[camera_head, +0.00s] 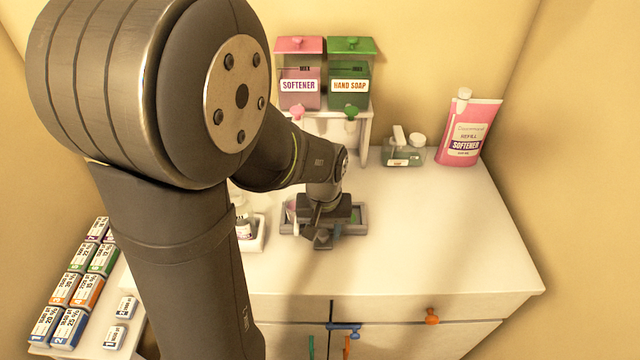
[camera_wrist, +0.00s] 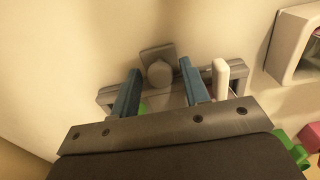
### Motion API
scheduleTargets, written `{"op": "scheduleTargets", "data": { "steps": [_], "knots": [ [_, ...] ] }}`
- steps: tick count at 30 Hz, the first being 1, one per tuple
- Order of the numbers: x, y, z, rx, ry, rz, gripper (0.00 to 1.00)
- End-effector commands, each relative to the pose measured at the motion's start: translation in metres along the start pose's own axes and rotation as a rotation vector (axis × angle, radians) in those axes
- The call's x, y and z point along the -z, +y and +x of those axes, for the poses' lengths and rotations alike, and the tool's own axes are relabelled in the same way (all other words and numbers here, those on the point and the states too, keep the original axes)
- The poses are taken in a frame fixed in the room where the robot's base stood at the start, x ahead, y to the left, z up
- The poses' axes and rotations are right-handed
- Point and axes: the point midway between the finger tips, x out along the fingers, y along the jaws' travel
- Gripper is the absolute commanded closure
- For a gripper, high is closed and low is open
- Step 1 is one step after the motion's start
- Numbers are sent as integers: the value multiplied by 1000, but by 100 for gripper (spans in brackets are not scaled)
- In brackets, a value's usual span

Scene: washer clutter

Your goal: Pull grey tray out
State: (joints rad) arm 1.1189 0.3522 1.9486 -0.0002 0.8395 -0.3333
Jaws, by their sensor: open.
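The grey tray (camera_head: 364,218) sits on the white counter under my gripper (camera_head: 324,236), which hides much of it. In the wrist view the tray (camera_wrist: 242,100) shows behind the gripper, with a grey plate and round knob (camera_wrist: 159,73) on its outer side. My gripper (camera_wrist: 160,68) is open, with one blue finger on each side of the knob. I cannot tell whether either finger touches it. A white upright piece (camera_wrist: 220,78) and a bit of green show in the tray.
A white holder with a small bottle (camera_head: 245,232) stands just left of the tray. Behind it, a white stand (camera_head: 368,125) carries pink and green dispensers. The counter in front and right is clear.

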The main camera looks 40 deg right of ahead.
Motion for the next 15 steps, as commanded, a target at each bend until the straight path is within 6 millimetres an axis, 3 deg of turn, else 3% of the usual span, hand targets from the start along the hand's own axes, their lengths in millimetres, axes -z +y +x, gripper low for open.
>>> {"op": "scheduleTargets", "data": {
  "steps": [15],
  "knots": [
    [0, 0, -36, 0, 2, 0, 58]
  ]
}}
